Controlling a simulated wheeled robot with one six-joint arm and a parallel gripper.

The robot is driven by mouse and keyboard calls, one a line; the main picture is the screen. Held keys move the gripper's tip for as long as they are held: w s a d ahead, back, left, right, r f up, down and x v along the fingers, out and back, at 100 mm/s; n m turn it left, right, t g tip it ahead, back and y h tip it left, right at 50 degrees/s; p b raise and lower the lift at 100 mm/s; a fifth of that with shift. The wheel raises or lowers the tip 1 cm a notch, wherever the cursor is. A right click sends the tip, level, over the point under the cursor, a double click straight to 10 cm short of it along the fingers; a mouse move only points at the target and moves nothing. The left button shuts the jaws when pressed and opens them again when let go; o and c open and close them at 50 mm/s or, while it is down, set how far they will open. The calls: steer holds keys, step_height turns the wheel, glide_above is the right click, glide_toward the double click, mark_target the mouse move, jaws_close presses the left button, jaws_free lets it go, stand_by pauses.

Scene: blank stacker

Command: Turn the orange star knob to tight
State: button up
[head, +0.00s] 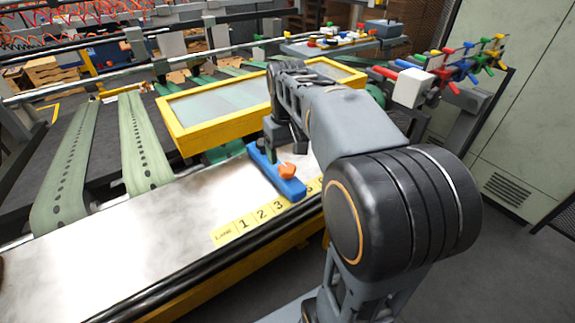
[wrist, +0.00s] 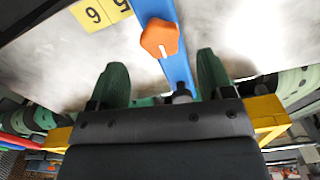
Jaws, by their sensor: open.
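The orange star knob (head: 287,171) sits on a blue bar (head: 290,188) that lies across the metal plate. In the wrist view the orange knob (wrist: 160,37) shows a pale line on its top, and the blue bar (wrist: 178,72) runs beneath it. My gripper (wrist: 163,72) has its two green fingers spread apart, with nothing between them but the view of the bar. The knob lies beyond the fingertips and is not touched. In the head view my gripper is mostly hidden by my arm. I cannot read any tight mark.
A yellow numbered lane strip (head: 262,215) runs along the plate's front edge. A yellow-framed clear panel (head: 222,105) stands behind the bar. Green perforated belts (head: 145,150) lie at the left. The bright metal plate (head: 130,240) is clear left of the bar.

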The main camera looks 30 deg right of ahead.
mark_target(287, 168)
steer(key=shift+f, duration=2.45)
steer(key=shift+c, duration=0.5)
steer(key=c, duration=0.8)
